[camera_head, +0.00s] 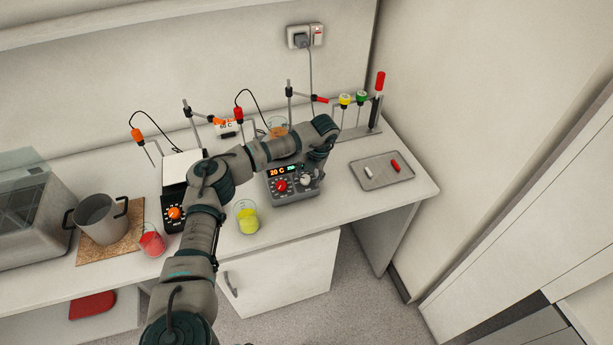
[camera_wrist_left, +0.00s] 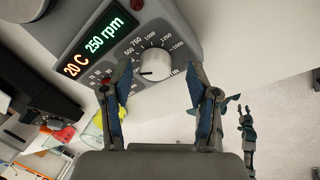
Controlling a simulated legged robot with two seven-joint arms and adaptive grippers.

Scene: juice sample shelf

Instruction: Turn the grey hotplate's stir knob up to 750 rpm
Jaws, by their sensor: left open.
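The grey hotplate (camera_head: 296,196) stands near the table's front edge, with a red knob (camera_head: 281,185) and a pale stir knob (camera_head: 305,179) on its front. In the left wrist view its display (camera_wrist_left: 97,40) reads 20 C and 250 rpm. The stir knob (camera_wrist_left: 155,64) has a scale around it with 500, 750, 1000 and 1250 legible. My left gripper (camera_wrist_left: 158,80) is open, its fingers to either side of the stir knob in that view; I see no contact. In the head view my left arm reaches over the hotplate and hides its top. A small arm-like part of mine shows at the wrist view's right.
A second hotplate with an orange knob (camera_head: 174,213) stands to the left. A beaker of yellow liquid (camera_head: 247,220) is close beside the grey hotplate. A tray (camera_head: 372,181) lies to the right. A red-liquid beaker (camera_head: 152,243) and a metal pot (camera_head: 100,220) stand further left.

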